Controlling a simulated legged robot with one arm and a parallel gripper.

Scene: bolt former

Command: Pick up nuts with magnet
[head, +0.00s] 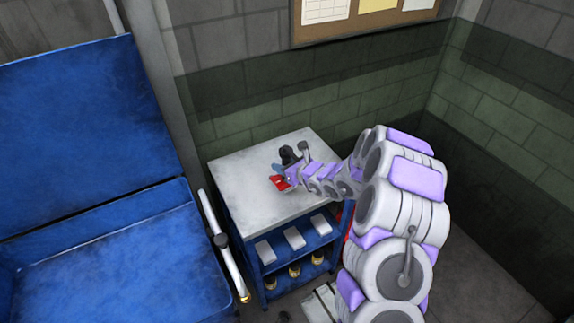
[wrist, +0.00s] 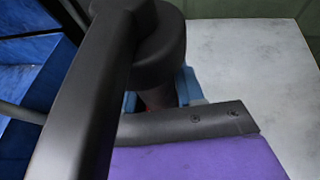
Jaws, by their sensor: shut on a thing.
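My gripper (head: 286,172) is over the white top of a small blue cart (head: 243,178), near its middle. It is shut on a small red and blue thing (head: 279,183), which looks like the magnet. In the wrist view the dark jaws of my gripper (wrist: 160,95) hide most of it; only a blue edge of the magnet (wrist: 188,86) and a bit of red show. I cannot tell whether the magnet touches the cart top. I make out no nuts on the cart top, and none on the magnet.
A large blue machine or bin (head: 95,250) stands at the left. A pale pipe (head: 222,245) leans between it and the cart. Grey boxes (head: 294,238) and brass-coloured pieces stand on the cart's shelves. Brick walls close off the back and right. The cart top is mostly clear.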

